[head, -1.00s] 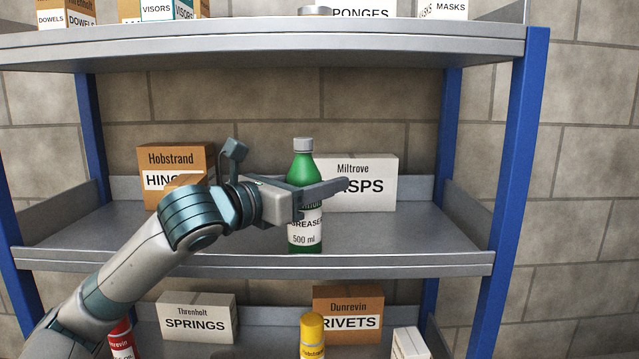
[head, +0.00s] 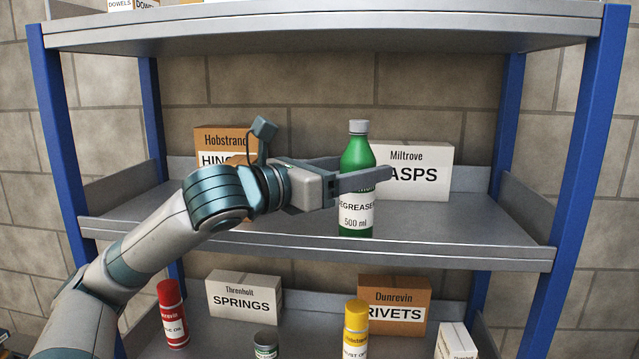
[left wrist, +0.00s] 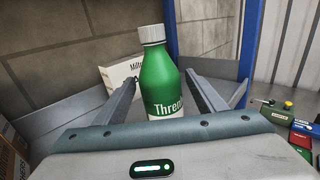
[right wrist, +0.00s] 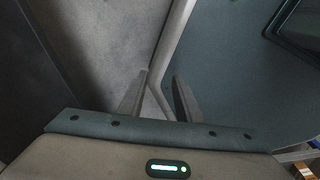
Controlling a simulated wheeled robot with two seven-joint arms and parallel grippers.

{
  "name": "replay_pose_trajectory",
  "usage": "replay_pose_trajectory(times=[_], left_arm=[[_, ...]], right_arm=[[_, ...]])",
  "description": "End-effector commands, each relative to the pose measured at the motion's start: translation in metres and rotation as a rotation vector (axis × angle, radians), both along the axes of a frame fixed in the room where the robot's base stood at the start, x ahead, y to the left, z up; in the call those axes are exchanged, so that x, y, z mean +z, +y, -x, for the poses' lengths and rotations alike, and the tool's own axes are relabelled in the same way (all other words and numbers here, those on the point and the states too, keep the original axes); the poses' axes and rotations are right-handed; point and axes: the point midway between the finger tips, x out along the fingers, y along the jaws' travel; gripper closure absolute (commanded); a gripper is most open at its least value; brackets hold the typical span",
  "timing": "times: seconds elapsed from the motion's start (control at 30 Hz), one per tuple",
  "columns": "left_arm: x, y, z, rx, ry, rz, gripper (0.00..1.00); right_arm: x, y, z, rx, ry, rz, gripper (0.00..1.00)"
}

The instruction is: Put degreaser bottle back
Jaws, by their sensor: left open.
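The green degreaser bottle (head: 357,210) has a grey cap and a white label. It stands upright on the middle shelf (head: 300,240), in front of the white Miltrove box (head: 425,170). My left gripper (head: 364,168) is open at the bottle's upper body, with one finger crossing in front of it and the other partly hidden behind it. In the left wrist view the bottle (left wrist: 160,85) shows between the two spread fingers, with gaps at both sides. My right gripper (right wrist: 161,78) shows only in its wrist view, its fingers apart with nothing between them.
A Hobstrand box (head: 215,143) stands at the left of the middle shelf, partly behind my left arm. Below are a red can (head: 172,315), a yellow can (head: 355,330), a springs box (head: 243,297) and a rivets box (head: 395,300). Blue posts (head: 575,180) bound the rack.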

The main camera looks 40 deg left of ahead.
Motion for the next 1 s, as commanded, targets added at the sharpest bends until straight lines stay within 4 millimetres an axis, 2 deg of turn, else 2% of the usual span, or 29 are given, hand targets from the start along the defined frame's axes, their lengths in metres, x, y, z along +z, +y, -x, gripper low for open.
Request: replay_pose_trajectory(times=[0.17,0.27,0.4,0.8,1.0], left_arm=[[-0.005,0.005,0.021,0.002,-0.001,-0.005,0.36],[-0.005,0.008,0.032,0.002,-0.003,-0.003,0.36],[-0.005,0.011,0.048,0.002,-0.003,-0.004,0.36],[-0.002,0.016,0.068,0.001,-0.001,-0.002,0.36],[-0.001,0.017,0.074,0.001,0.0,-0.001,0.36]], right_arm=[[-0.015,0.002,0.002,-0.001,0.005,-0.002,0.69],[-0.023,0.011,-0.025,0.003,-0.057,-0.019,0.69],[-0.031,0.021,-0.05,0.005,-0.117,-0.036,0.69],[-0.018,0.05,-0.121,0.01,-0.289,-0.087,0.69],[-0.012,0.058,-0.141,0.012,-0.34,-0.102,0.69]])
